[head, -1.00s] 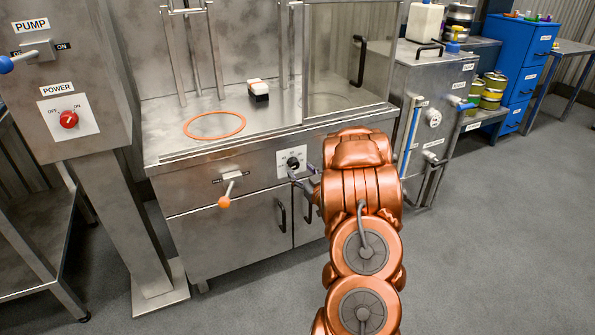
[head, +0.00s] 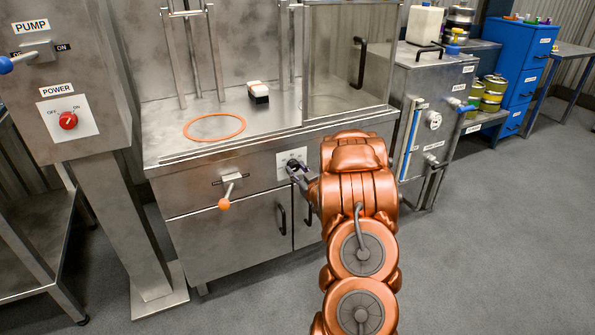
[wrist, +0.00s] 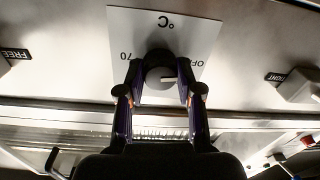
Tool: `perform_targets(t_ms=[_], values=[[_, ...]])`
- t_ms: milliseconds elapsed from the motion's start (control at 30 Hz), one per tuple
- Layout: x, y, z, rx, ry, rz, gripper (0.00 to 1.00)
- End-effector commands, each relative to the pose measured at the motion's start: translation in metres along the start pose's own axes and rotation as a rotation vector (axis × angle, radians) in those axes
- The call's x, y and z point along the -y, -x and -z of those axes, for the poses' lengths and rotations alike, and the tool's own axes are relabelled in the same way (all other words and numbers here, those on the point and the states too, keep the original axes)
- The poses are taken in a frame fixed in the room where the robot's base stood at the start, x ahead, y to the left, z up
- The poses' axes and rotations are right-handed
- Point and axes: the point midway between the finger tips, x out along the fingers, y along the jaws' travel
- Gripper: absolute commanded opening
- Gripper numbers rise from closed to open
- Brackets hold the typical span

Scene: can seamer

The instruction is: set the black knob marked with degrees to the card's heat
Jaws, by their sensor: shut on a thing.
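The black knob (wrist: 159,76) sits on a white plate (wrist: 195,35) marked °C on the steel cabinet front. In the wrist view the picture is upside down, with "OFF" and "70" readable on the plate and other marks hidden. A pale pointer line on the knob points toward the OFF side. My gripper (wrist: 159,88) has a finger on each side of the knob and is shut on it. In the head view my gripper (head: 295,170) is at the plate (head: 291,155) and hides most of the knob. I cannot make out a card with a heat value.
A lever with an orange ball (head: 225,203) stands left of the plate. Door handles (head: 281,219) are below. FREE (wrist: 14,54) and TIGHT (wrist: 275,77) labels flank the plate in the wrist view. Open floor (head: 480,250) lies to the right.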

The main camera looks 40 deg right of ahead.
Motion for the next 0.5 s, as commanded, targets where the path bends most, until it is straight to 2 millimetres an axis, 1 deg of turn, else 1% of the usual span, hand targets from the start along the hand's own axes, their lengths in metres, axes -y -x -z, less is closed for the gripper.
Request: perform_targets(t_ms=[33,200,500], values=[[-0.0003,0.0001,-0.0001,0.0,0.0,-0.001,0.19],[-0.0004,0.0001,-0.0001,0.0,0.0,-0.001,0.01],[-0.0008,0.0002,0.0015,0.0,-0.039,-0.002,0.01]])
